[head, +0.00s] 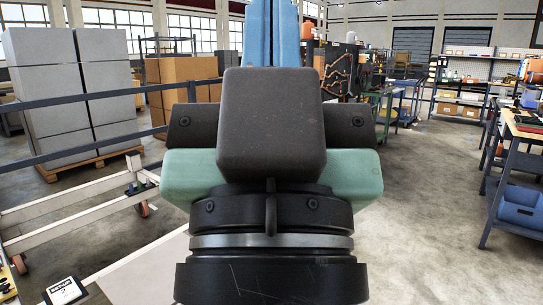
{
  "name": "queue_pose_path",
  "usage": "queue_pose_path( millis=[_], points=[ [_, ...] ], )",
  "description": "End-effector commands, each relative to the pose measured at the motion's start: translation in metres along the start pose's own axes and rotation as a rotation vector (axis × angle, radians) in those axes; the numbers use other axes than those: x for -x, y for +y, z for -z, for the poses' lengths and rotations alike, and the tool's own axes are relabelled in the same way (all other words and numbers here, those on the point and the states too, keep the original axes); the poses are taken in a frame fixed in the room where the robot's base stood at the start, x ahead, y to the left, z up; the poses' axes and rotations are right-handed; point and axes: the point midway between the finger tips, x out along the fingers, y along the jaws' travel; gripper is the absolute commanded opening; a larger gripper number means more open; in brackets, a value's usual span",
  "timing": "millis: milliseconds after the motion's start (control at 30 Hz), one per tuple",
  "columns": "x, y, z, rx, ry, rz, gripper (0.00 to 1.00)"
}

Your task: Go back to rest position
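A large dark part of my own body fills the middle of the head view, with green side covers, bolted blocks and a ringed black round base below. I make out no gripper fingers, so my gripper's state does not show. The near floor straight ahead is hidden behind this part. I cannot make out a held object.
Grey stacked boxes (68,85) stand on a pallet (88,161) at left, behind a dark blue rail (62,103). A white wheeled frame (66,211) is at lower left. A workbench (509,146) with blue bins (521,206) stands at right. Floor is clear at right centre.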

Motion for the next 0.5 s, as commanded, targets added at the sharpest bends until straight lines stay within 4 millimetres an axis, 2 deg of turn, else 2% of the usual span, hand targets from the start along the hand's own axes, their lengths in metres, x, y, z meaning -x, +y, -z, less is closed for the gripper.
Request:
queue_pose_path(
  millis=[33,500],
  points=[
    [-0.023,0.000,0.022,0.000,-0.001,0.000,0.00],
    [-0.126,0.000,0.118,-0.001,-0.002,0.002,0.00]
  ],
)
